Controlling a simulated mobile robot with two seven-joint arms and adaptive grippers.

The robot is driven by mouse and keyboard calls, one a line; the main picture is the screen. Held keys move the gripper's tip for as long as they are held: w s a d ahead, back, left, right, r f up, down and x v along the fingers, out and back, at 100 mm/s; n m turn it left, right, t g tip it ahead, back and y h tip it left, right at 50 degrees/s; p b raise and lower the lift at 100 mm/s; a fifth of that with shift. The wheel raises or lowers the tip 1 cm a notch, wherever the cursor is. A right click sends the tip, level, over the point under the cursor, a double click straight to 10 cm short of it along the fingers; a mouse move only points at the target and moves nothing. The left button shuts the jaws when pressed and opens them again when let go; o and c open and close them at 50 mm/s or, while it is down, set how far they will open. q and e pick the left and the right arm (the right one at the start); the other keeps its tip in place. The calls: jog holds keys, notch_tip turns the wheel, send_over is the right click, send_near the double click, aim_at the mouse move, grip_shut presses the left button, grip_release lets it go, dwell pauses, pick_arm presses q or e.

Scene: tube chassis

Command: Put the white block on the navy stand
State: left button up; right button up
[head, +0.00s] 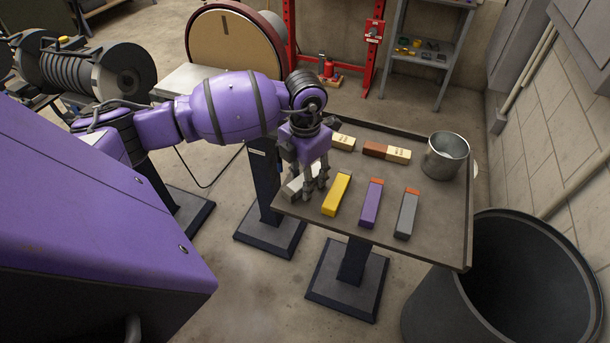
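The white block (293,188) is at the left edge of the grey-topped table, partly hidden by my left gripper. My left gripper (315,187) points down, with its fingers at the right part of the block. I cannot tell whether the fingers are closed on it or only beside it, or whether the block touches the tabletop. A dark navy stand (266,182) with a square base is on the floor just left of the table; its upper part shows left of my gripper. My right gripper is not in view.
On the table (451,223) are a yellow block (337,194), a purple block (371,204), a grey block (406,215), cream and brown blocks (375,149) behind, and a metal can (446,156). A large dark bin (440,305) stands front right. The table's front right is clear.

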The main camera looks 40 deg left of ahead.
pick_arm(q)
notch_tip(320, 180, up, 12)
jog(key=shift+r, duration=0.2)
dwell(0.5)
